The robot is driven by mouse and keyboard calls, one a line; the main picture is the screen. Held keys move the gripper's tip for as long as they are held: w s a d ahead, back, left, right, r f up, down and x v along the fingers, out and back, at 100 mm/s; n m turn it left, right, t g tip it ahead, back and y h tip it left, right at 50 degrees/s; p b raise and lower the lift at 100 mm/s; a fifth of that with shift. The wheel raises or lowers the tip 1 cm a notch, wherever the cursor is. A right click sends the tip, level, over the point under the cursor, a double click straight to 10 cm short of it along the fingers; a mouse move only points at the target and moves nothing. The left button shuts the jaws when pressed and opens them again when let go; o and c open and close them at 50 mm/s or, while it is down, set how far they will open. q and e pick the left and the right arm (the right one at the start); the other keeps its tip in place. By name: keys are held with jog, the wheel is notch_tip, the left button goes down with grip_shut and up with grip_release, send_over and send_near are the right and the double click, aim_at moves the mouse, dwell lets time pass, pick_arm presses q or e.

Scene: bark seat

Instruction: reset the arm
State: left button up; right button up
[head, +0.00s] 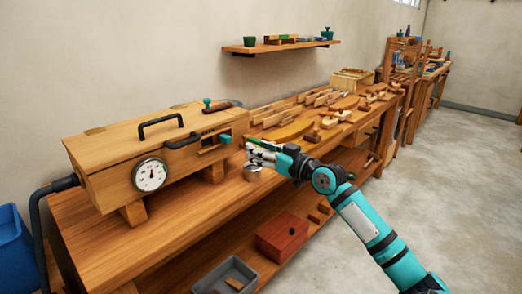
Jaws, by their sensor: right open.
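My right arm (368,226) is teal and black and comes in from the lower right. Its gripper (256,153) is open and reaches left over the workbench. The fingertips are close to the teal block (226,139) at the right end of a long wooden box (115,155). I cannot tell whether they touch it. My left gripper is not in view.
The wooden workbench (165,232) carries wooden pieces (325,97) behind my gripper. The box has a dial (149,174) and black handles. A red box (282,236) and a grey tray (226,277) sit on the lower shelf. Concrete floor (450,170) lies open at right.

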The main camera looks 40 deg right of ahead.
jog(key=shift+f, duration=0.1)
dwell(0.5)
